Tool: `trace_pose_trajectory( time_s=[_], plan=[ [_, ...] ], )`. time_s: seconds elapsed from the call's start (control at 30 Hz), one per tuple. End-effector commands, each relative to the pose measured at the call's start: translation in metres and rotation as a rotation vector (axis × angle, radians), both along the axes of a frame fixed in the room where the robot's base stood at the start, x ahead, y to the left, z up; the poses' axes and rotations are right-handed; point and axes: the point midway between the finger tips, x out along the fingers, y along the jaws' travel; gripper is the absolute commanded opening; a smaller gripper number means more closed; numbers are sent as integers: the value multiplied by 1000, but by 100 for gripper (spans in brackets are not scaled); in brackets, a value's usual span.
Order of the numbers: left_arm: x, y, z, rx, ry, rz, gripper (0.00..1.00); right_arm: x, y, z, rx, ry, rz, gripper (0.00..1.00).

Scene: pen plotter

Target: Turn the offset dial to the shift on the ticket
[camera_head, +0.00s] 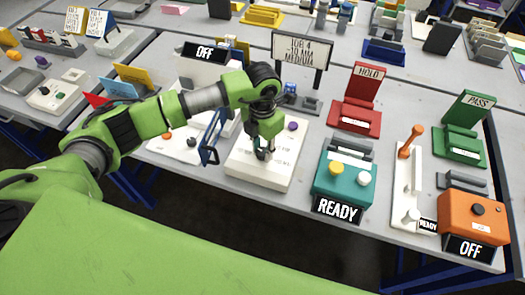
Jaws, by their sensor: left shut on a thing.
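My left gripper (262,150) reaches down onto a white panel box (255,180) at the middle of the table. It is shut on a dark knob, mostly hidden by the fingers; I take it to be the offset dial. Its pointer and most scale marks cannot be read. A purple button (292,126) is on the same panel, right of the gripper. A framed ticket sign (301,50) stands behind; its top line looks like "JOB 4" and its last line like "MEDIUM", the middle is unclear. My right gripper is not in view.
A teal box (344,185) with a READY sign (338,208) stands right of the panel. Further right are a white lever base (408,185) with an orange handle and an orange box (474,215). Red HOLD (357,118) and green PASS (460,145) trays stand behind.

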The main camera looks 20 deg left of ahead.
Motion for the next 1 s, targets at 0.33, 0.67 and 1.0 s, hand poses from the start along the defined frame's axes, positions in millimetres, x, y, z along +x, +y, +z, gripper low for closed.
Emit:
trace_pose_trajectory(
  time_s=[0.33, 0.67, 1.0],
  plan=[
    [1, 0, 0, 0, -2, 195, 4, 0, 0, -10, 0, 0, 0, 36],
    [1, 0, 1, -1, -2, 255, 4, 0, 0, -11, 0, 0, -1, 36],
    [1, 0, 1, 0, -3, 257, 4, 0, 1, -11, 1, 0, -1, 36]
  ],
)
